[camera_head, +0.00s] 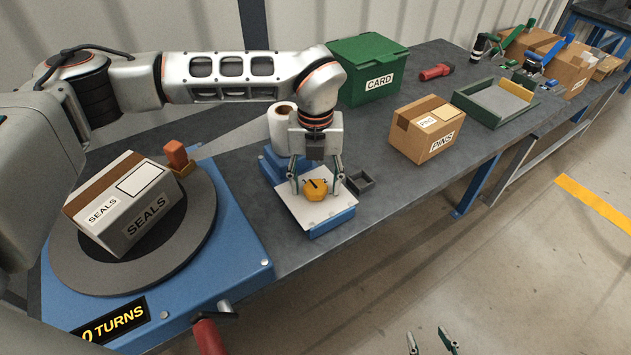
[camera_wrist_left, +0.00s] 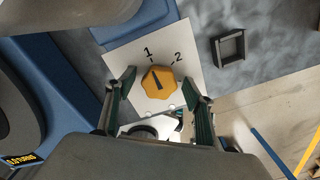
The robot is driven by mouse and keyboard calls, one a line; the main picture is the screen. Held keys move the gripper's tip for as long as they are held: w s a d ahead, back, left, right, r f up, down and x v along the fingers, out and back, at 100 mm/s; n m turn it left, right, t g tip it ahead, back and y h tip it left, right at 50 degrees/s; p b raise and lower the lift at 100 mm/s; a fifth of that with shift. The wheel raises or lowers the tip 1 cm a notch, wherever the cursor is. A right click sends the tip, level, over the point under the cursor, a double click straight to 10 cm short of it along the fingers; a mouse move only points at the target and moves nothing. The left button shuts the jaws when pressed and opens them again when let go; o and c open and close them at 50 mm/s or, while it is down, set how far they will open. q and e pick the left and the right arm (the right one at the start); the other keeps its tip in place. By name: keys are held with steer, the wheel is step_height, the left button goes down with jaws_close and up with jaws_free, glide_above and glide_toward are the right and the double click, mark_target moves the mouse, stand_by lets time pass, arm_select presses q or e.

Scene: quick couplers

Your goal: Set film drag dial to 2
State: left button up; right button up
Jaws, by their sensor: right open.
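The film drag dial (camera_head: 316,190) is a yellow many-sided knob on a white plate (camera_head: 322,211) with a blue base. In the left wrist view the dial (camera_wrist_left: 158,84) has a black pointer line aimed up and left, toward the printed 1; the 2 is to the right. My left gripper (camera_head: 316,181) is above the plate, open, with one finger on each side of the dial. In the left wrist view gaps show between the fingers and the knob. My right gripper (camera_head: 431,342) is open and empty at the bottom edge, over the floor.
A white film roll (camera_head: 283,127) stands behind the dial. A small dark tray (camera_head: 361,181) lies right of the plate. A SEALS box (camera_head: 126,208) sits on a turntable (camera_head: 92,280) at left. A PINS box (camera_head: 427,130) and green CARD box (camera_head: 365,68) stand on the bench.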

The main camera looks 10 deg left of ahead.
arm_select(q)
steer(key=c, duration=0.9)
steer(key=shift+m, duration=0.4)
steer(key=shift+c, duration=0.2)
steer(key=m+p, duration=0.1)
steer(key=m, duration=0.1)
steer(key=shift+d+r+m, duration=0.1)
steer(key=shift+m, duration=0.3)
steer(key=m+p, duration=0.1)
steer(key=m, duration=0.1)
steer(key=shift+m, duration=0.4)
steer(key=m, duration=0.3)
steer(key=shift+d+m+p, duration=0.1)
steer(key=shift+m+p, duration=0.25)
steer(key=shift+m, duration=0.05)
steer(key=shift+s+m, duration=0.1)
steer(key=shift+m, duration=0.7)
steer(key=o, duration=1.1)
